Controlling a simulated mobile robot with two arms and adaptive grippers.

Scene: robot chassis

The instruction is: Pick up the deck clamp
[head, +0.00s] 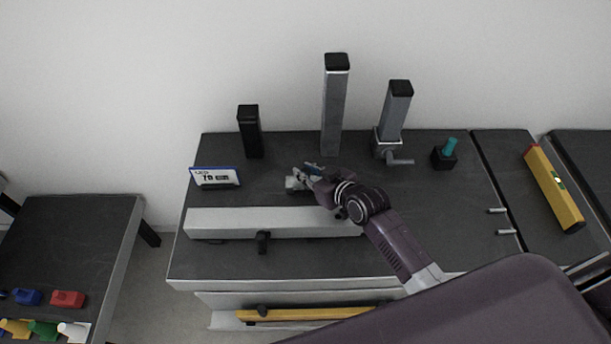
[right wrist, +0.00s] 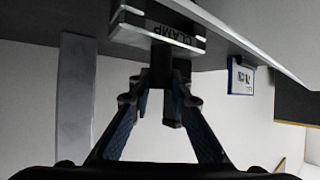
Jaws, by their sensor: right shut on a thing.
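The deck clamp (head: 295,184) is a small grey piece on the dark worktop, behind the long pale bar, partly hidden by my right gripper (head: 311,172). In the right wrist view the clamp (right wrist: 160,36) shows grey jaws lettered "CLAMP" and a dark stem between the fingers. My right gripper (right wrist: 165,105) is shut on this clamp, its blue-padded fingers on either side of the stem. Whether the clamp touches the worktop is hard to tell. My left gripper is not in view.
A black post (head: 250,132), a tall grey post (head: 335,108) and a grey post with a crank (head: 393,118) stand behind. A label sign (head: 215,177) is at left, the pale bar (head: 230,223) in front. A teal-topped block (head: 445,156) and yellow level (head: 553,188) are right.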

